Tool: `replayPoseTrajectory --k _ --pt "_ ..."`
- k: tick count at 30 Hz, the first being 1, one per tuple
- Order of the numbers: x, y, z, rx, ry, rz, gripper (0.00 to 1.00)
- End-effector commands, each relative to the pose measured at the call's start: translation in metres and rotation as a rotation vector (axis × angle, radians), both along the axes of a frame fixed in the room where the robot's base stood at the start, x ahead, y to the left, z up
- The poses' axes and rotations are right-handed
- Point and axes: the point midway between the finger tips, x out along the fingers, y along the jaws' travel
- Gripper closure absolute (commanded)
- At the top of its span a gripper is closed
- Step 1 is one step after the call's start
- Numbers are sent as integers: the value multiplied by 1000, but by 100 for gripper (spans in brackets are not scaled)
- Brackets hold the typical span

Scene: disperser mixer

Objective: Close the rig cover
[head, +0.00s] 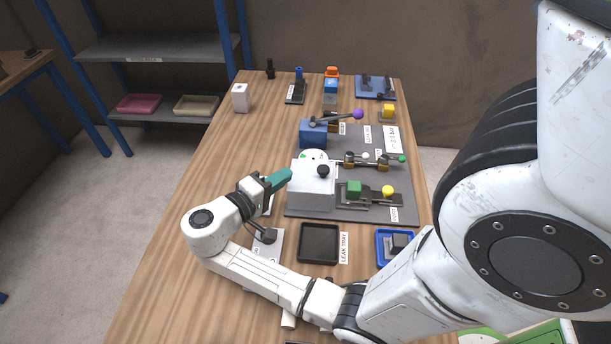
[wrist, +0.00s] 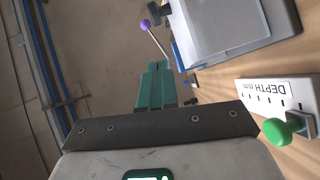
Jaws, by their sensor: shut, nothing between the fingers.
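A white boxy housing (head: 309,192) with a black round knob stands on a grey base plate (head: 354,212) at the middle of the table. It looks like the rig cover; I cannot tell how far it is closed. A pale panel (wrist: 222,28) at the top of the wrist view seems to be part of it. My gripper (head: 287,174) has teal fingers, shut and empty, at the upper left edge of the housing. Whether they touch it is unclear. The fingers (wrist: 157,66) also show in the wrist view, apart from the pale panel.
A lever with a purple knob (head: 358,114) stands behind the housing. A black leak tray (head: 319,243) lies in front. The wrist view shows a depth scale (wrist: 270,94) with a green knob (wrist: 278,132).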

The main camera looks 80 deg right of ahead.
Motion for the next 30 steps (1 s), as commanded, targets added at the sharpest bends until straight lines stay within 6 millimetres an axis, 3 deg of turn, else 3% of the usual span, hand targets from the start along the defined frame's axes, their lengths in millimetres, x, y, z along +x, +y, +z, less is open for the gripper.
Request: replayPoseTrajectory --k 4,12,30 --pt "-16 -25 -4 0 1 -4 100" --pt "-47 -30 -9 1 1 -1 100" --pt "-52 -40 -11 -2 -1 -2 100"
